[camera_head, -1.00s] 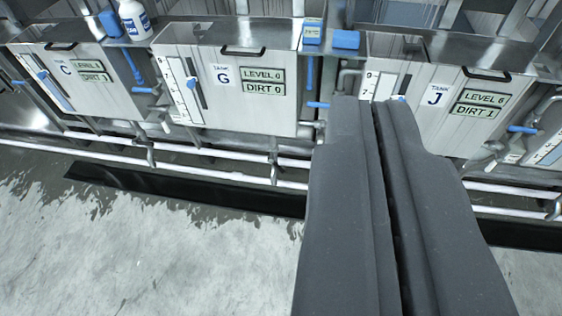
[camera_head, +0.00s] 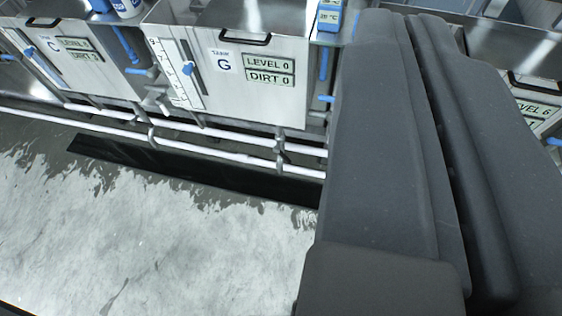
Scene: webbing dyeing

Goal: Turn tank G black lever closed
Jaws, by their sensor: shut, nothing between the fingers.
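Tank G (camera_head: 240,95) is a pale metal tank at upper centre-left, marked G, with panels reading LEVEL 0 and DIRT 0. A black handle (camera_head: 245,39) is on its upper front edge. A gauge with a blue marker (camera_head: 189,68) and a dark slot is on its left side. Dark valve fittings (camera_head: 281,150) sit on the white pipes below it. I cannot tell for sure which part is the black lever, or its position. My gripper (camera_head: 405,14) is shut and empty, large at the right, apart from the G label and hiding what is behind it.
Another tank (camera_head: 75,70) stands to the left and one (camera_head: 538,100) to the right, partly hidden. White pipes (camera_head: 215,150) run along the front, above a black floor strip (camera_head: 190,172). The wet grey floor (camera_head: 200,250) in front is open.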

